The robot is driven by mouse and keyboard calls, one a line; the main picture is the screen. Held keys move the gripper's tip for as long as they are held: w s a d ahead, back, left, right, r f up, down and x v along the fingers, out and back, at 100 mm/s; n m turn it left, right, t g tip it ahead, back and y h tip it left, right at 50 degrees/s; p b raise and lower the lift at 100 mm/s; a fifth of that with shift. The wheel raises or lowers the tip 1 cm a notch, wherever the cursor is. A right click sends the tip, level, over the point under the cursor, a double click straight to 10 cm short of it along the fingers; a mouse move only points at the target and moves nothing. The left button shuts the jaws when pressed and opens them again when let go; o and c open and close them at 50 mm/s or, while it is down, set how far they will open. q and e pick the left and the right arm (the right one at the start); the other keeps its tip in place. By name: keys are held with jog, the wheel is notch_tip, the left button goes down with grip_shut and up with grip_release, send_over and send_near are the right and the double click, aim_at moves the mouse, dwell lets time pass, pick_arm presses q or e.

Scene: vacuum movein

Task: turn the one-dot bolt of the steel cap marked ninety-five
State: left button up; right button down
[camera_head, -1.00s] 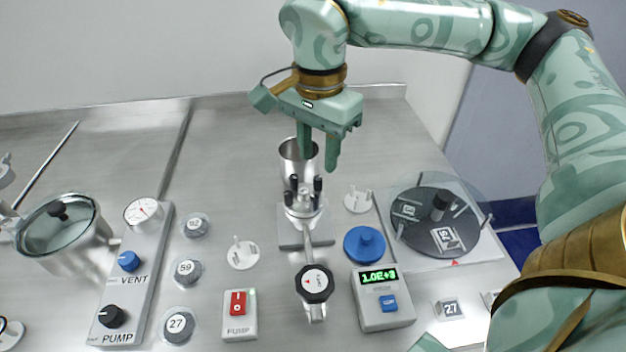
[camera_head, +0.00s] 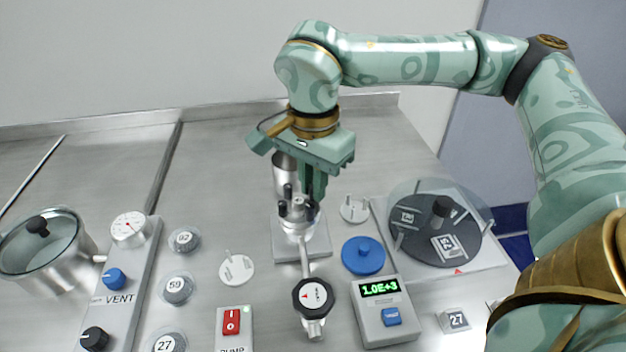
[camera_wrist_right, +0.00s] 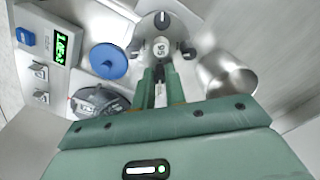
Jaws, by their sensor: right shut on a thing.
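The steel cap (camera_head: 298,213) sits on a metal fitting on a small square base plate near the middle of the table. It carries several upright black bolts; one black bolt (camera_head: 282,208) stands at its left. In the right wrist view the steel cap (camera_wrist_right: 163,60) shows the mark 95, with a bolt (camera_wrist_right: 162,18) at its far side. My right gripper (camera_head: 315,194) points down at the cap's back right edge, its fingers close together and shut on a bolt mostly hidden between them. The fingertips (camera_wrist_right: 160,72) reach the cap's near edge. I cannot read the bolt's dots. My left gripper is out of view.
A steel cup (camera_head: 284,175) stands just behind the cap. A black-handled valve (camera_head: 313,296) lies in front. A blue knobbed disc (camera_head: 363,256) and gauge box (camera_head: 385,312) are at the right. Capped pieces marked 92, 59 and 27 stand at the left.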

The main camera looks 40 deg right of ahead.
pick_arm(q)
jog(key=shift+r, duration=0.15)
pick_arm(e)
jog(key=m+p, duration=0.1)
jog(key=p, duration=0.1)
jog(key=shift+s+r+m+p, duration=0.1)
jog(key=shift+r+m+p, duration=0.2)
jog(key=shift+m, duration=0.1)
jog(key=m+p, duration=0.3)
jog(key=shift+m+p, duration=0.3)
jog(key=m+p, duration=0.2)
jog(key=m, duration=0.1)
jog(key=shift+f+p, duration=0.1)
jog(key=shift+p, duration=0.25)
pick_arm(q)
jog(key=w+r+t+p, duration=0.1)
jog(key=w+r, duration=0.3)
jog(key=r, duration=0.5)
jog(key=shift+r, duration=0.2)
pick_arm(e)
jog(key=shift+f+m, duration=0.1)
jog(key=shift+m, duration=1.1)
pick_arm(q)
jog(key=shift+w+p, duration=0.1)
jog(key=shift+p, duration=0.25)
pick_arm(e)
jog(key=c, duration=1.4)
grip_release()
jog(key=shift+c, duration=0.2)
